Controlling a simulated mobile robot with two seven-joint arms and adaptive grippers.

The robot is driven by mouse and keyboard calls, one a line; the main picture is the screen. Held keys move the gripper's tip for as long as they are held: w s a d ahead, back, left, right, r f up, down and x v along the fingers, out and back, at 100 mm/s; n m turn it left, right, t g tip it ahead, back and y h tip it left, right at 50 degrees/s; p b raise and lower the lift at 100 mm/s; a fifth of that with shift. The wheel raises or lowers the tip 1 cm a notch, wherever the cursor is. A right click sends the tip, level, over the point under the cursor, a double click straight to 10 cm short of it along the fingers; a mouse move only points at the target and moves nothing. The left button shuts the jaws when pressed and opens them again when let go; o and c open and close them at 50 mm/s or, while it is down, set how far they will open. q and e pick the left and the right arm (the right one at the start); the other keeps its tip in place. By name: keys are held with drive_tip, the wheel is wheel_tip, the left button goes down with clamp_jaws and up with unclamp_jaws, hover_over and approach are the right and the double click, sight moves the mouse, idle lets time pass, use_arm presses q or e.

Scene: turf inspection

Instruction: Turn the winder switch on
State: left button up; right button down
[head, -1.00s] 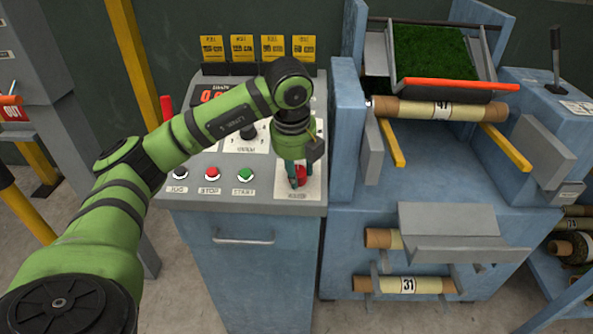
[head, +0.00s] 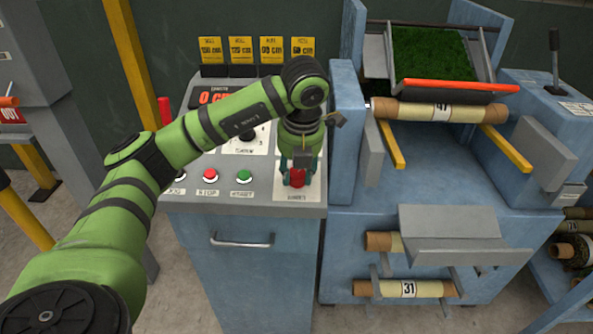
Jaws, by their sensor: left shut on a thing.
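The winder switch shows as a red knob (head: 297,178) on the right side of the grey sloping control panel (head: 225,198). My left gripper (head: 297,172) points down over it, with its fingers around the knob and shut on it. The gripper and wrist hide most of the switch plate, so I cannot tell the switch's position. My right gripper is not in view.
A red button (head: 210,175) and a green button (head: 244,177) sit left of the switch. A dial (head: 248,135) is partly behind my left arm. The blue winder machine (head: 455,180) with a turf roll tube (head: 440,110) stands close on the right.

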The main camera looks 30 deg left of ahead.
use_arm(q)
drive_tip(key=shift+w+r, duration=0.15)
idle(0.3)
drive_tip(key=o, duration=1.1)
drive_tip(key=shift+d, duration=0.1)
drive_tip(key=v, duration=1.2)
